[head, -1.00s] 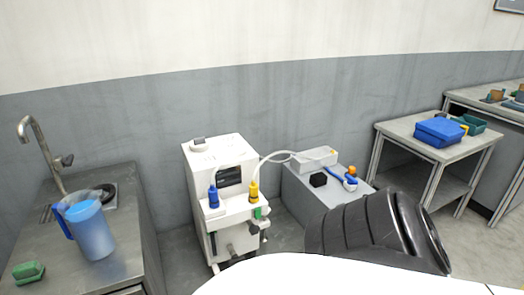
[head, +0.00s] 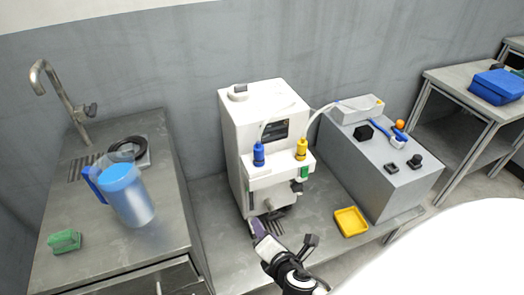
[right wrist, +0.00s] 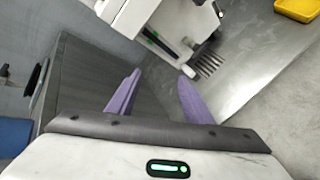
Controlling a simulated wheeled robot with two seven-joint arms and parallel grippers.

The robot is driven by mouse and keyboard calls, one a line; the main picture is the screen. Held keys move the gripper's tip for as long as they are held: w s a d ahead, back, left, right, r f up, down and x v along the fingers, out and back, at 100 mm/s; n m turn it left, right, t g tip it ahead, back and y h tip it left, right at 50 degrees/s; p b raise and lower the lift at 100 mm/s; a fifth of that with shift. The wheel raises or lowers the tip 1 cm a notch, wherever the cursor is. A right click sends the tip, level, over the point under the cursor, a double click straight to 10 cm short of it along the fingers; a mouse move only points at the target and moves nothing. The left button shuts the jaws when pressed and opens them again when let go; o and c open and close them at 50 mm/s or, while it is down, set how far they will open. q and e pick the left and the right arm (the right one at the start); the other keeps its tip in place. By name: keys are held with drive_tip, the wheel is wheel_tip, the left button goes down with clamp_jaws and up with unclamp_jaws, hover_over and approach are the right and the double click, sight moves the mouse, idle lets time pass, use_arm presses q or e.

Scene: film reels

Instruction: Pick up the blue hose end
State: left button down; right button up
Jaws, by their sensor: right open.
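The blue hose end (head: 259,153) stands upright on the left of the white machine's front ledge (head: 280,173), with a pale hose running up from it. A yellow hose end (head: 301,149) stands on the same ledge to its right. My right gripper (head: 259,228), with purple fingers, is low in front of the machine, below the blue hose end and apart from it. In the right wrist view the gripper (right wrist: 160,78) is open and empty, with part of the white machine (right wrist: 130,15) beyond it; the blue hose end does not show there. My left gripper is out of view.
A metal counter (head: 95,215) with tap, blue jug (head: 127,195) and green sponge (head: 64,241) stands at the left. A grey box (head: 385,180) with knobs stands right of the machine. A yellow tray (head: 351,221) lies on the low bench (head: 318,212).

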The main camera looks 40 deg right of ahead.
sight(260, 154)
drive_tip(key=w+d+r+n+t+h, duration=0.1)
drive_tip(key=w+d+r+n, duration=0.1)
drive_tip(key=w+r+n, duration=0.1)
drive_tip(key=w+d+r+n+t+h, duration=0.1)
drive_tip(key=w+d+r+n+t, duration=0.1)
drive_tip(key=r, duration=0.4)
drive_tip(key=w+d+r+n+t+h, duration=0.2)
drive_tip(key=w+r+n, duration=0.2)
drive_tip(key=w+n, duration=0.1)
drive_tip(key=shift+w+d+r, duration=0.1)
drive_tip(key=shift+w+r, duration=0.25)
drive_tip(key=shift+w, duration=0.4)
drive_tip(key=shift+d+x, duration=0.15)
drive_tip(key=shift+x, duration=1.3)
drive_tip(key=shift+d+x, duration=0.15)
drive_tip(key=shift+x, duration=1.3)
drive_tip(key=shift+s+f, duration=0.2)
drive_tip(key=c, duration=1.2)
